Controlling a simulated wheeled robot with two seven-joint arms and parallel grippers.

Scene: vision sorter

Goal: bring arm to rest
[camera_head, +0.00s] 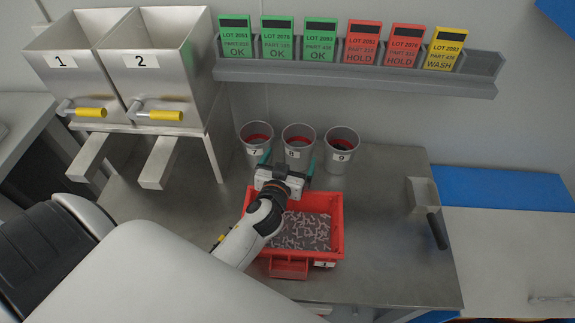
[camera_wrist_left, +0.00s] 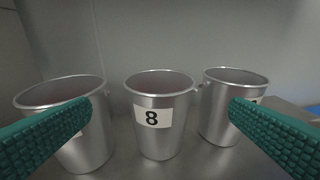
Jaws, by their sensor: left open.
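My left arm reaches in from the lower left in the head view. My left gripper (camera_head: 286,160) is open above the far side of the red tray, just in front of the metal cups. In the left wrist view its two green ridged fingers (camera_wrist_left: 160,128) are spread wide with nothing between them. The cup labelled 8 (camera_wrist_left: 158,115) stands upright between and beyond the fingers, apart from them; it also shows in the head view (camera_head: 298,145). My right gripper is in neither view.
Cups 7 (camera_head: 255,142) and 9 (camera_head: 340,152) flank cup 8. The red tray (camera_head: 338,225) holds many small metal pieces. Two hoppers (camera_head: 165,50) stand left. A card rack (camera_head: 350,77) hangs on the back wall. The table's right side is mostly clear.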

